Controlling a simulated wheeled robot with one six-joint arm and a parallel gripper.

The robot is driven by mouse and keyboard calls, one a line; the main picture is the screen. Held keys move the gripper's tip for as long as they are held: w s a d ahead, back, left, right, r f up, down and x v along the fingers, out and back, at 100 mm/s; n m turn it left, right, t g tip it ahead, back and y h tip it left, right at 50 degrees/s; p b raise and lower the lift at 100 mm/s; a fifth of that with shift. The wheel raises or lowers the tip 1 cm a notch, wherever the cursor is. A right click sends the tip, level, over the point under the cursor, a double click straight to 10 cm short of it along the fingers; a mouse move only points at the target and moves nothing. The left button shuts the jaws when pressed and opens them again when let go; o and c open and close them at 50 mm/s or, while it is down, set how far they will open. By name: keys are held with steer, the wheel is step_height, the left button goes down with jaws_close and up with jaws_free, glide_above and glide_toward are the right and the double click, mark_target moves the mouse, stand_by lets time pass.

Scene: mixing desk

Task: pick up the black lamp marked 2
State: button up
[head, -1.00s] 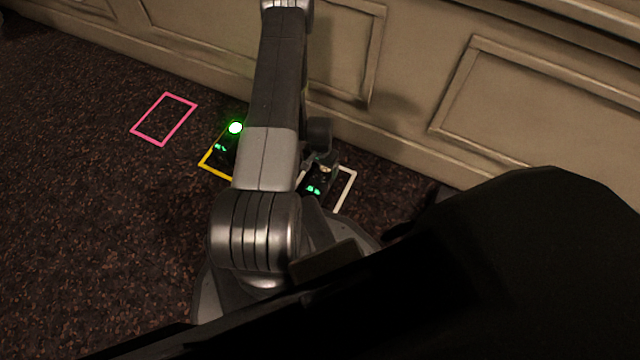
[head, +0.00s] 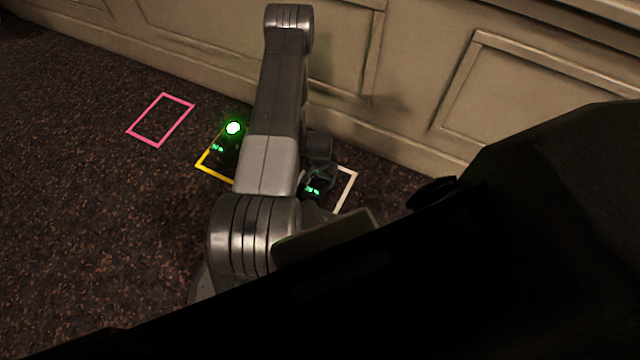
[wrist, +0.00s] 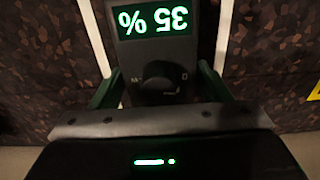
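A black device (head: 312,190) with a lit green display stands inside a white floor outline. In the wrist view the black device (wrist: 158,55) reads "35 %" upside down, with a round knob near its base. No number 2 shows on it. My gripper (head: 320,178) is down at this device, partly hidden behind my arm. In the wrist view my gripper (wrist: 160,88) has one dark green finger on each side of the device, with slight gaps; it looks open. A second black lamp (head: 228,143), with a glowing green bulb and a green display, stands in the yellow outline.
The white outline (head: 348,187) is partly hidden. The yellow outline (head: 212,171) lies left of my arm, and an empty pink outline (head: 143,141) lies farther left. A panelled wall (head: 410,130) runs close behind. The dark speckled floor at left is clear.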

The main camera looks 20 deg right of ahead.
steer(key=c, duration=1.3)
steer(key=shift+c, duration=0.2)
steer(key=shift+r, duration=0.15)
